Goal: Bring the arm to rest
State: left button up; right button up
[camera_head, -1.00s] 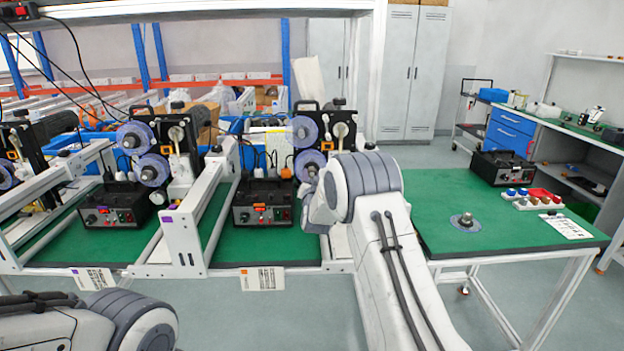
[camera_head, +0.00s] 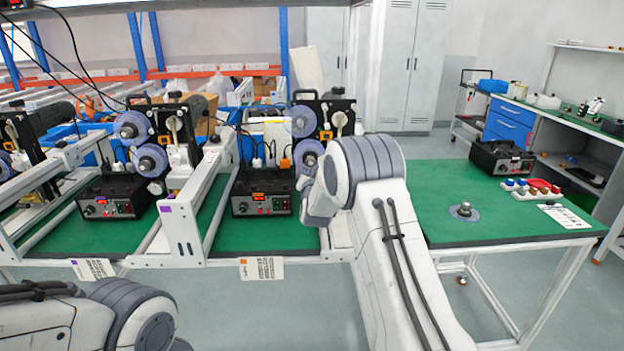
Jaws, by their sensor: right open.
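My right arm (camera_head: 395,255) rises from the bottom of the view and bends at a grey-ringed joint (camera_head: 370,168). Its far end, with the right gripper (camera_head: 314,205), points away and left, in front of the coder machine with blue discs (camera_head: 303,123). The gripper is open. The arm largely hides it, and no held thing shows. My left arm (camera_head: 110,315) shows only as a link and joint at the bottom left; its gripper is out of view.
A black control box (camera_head: 262,192) stands on the green bench left of my right gripper, beside a white frame (camera_head: 180,230). The right green table (camera_head: 450,215) holds a small metal disc (camera_head: 465,210), a black box (camera_head: 503,157) and coloured caps (camera_head: 530,187). Its middle is mostly clear.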

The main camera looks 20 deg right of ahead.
jog(key=b+v, duration=0.2)
jog(key=v, duration=0.7)
jog(key=s+a+n+g+y+p, duration=0.2)
jog(key=s+a+n+g+y, duration=0.2)
jog(key=s+a, duration=0.45)
jog(key=s+a+n+g+y+p, duration=0.25)
jog(key=s+a+y, duration=0.2)
jog(key=a, duration=0.75)
jog(key=s+a+n+g+p, duration=0.1)
jog(key=s+a+n+g, duration=0.15)
jog(key=s, duration=0.65)
jog(key=s+a+n+g+p, duration=0.1)
jog(key=s+a+n+g, duration=0.2)
jog(key=s, duration=0.7)
jog(key=s+d+n+g+h, duration=0.2)
jog(key=s+d+g, duration=0.3)
jog(key=s, duration=0.8)
jog(key=shift+s+d+f+n+p, duration=0.2)
jog(key=shift+s+f+n+p, duration=0.15)
jog(key=shift+n, duration=0.25)
jog(key=shift+r+h, duration=0.1)
jog(key=shift+h, duration=0.15)
